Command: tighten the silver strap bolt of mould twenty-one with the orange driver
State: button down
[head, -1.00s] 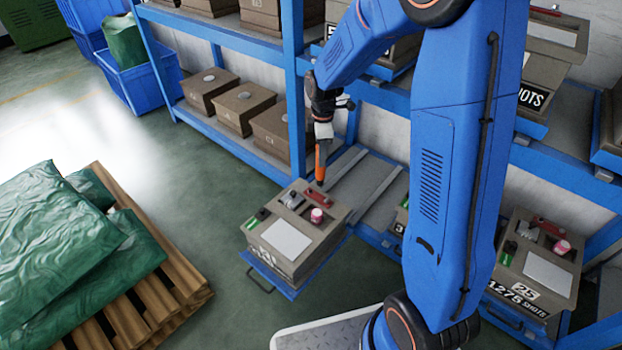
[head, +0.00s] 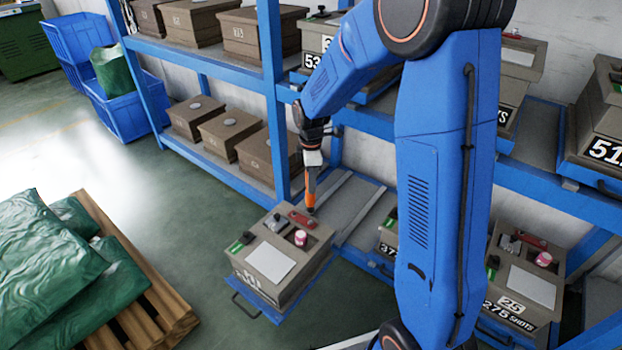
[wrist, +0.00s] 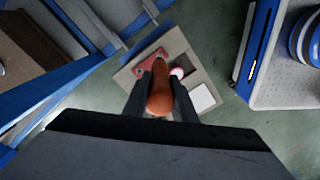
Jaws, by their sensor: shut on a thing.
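The orange driver (head: 311,186) is in my gripper (head: 312,165), pointing down, with its dark tip at the back edge of a grey-brown mould's top. In the wrist view the driver (wrist: 160,98) sits between the dark fingers. The mould (head: 318,243) stands on a pulled-out blue tray (head: 293,299); its front number is too slanted to read surely. Its top carries a red strap-like piece (head: 302,219), a grey metal block, a pink-and-white pot (head: 300,237), a green item and a white sheet (head: 270,262). The tip is close to the red piece; contact cannot be told. I cannot make out the silver bolt.
A mould marked 25 (head: 525,291) stands at the lower right, with another partly behind my arm. Blue shelving (head: 200,150) with brown boxes runs behind. A pallet (head: 160,310) with green sacks is at the left. Green floor between is open.

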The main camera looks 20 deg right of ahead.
aim_at(311, 197)
jog(key=shift+f, duration=3.75)
dwell(2.3)
jog(key=shift+r, duration=2.5)
